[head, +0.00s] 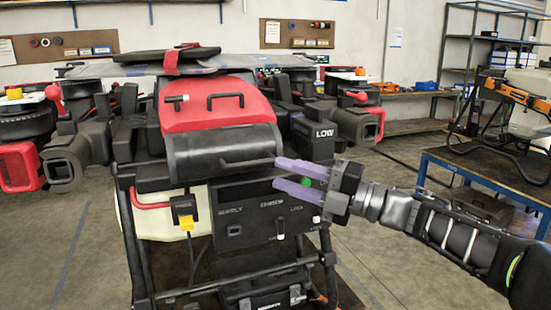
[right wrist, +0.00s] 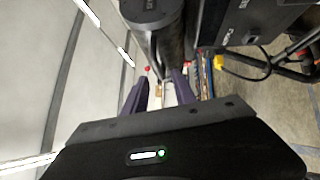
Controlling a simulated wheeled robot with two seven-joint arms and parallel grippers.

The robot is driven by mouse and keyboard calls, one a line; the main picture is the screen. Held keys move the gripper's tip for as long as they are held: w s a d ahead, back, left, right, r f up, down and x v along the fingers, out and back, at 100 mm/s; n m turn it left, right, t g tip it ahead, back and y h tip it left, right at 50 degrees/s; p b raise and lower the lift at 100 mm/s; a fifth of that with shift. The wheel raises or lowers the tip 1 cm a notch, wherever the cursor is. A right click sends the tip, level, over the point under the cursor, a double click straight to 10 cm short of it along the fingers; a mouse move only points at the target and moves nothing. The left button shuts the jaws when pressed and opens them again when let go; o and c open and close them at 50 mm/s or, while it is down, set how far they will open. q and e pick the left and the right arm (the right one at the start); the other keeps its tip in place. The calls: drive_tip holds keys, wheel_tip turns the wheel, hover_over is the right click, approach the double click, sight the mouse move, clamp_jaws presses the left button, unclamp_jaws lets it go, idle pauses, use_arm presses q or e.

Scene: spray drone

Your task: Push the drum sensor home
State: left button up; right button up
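The spray drone has a black drum (head: 225,150) under its red cover (head: 215,105), with a thin bar handle (head: 246,163) across its front. I cannot pick out a separate sensor piece. Below is a black panel (head: 250,208) marked SUPPLY, SENSOR and LOCK, with a small white lever (head: 280,229). My right gripper (head: 276,174) has its two purple fingers apart, pointing left at the drum's right end, near the handle's end; I cannot tell if it touches. In the right wrist view a dark cylinder (right wrist: 150,20) lies ahead of the open fingers (right wrist: 160,78). My left gripper is not in view.
A yellow plug (head: 187,222) with a cable hangs left of the panel. Drone arms with rotors stick out on both sides. A blue workbench (head: 490,170) with an orange frame stands at the right. Bare floor lies between it and the drone.

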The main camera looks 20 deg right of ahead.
sight(256, 165)
drive_tip(key=shift+s+r, duration=0.2)
drive_tip(key=shift+w+a, duration=0.1)
drive_tip(key=shift+a, duration=0.05)
drive_tip(key=p+x, duration=0.1)
drive_tip(key=x, duration=0.5)
drive_tip(key=shift+w+a+r+p, duration=0.1)
drive_tip(key=shift+w+a+p, duration=0.05)
drive_tip(key=shift+p, duration=0.25)
drive_tip(key=shift+w+a, duration=0.35)
drive_tip(key=shift+a, duration=0.1)
clamp_jaws()
idle(0.8)
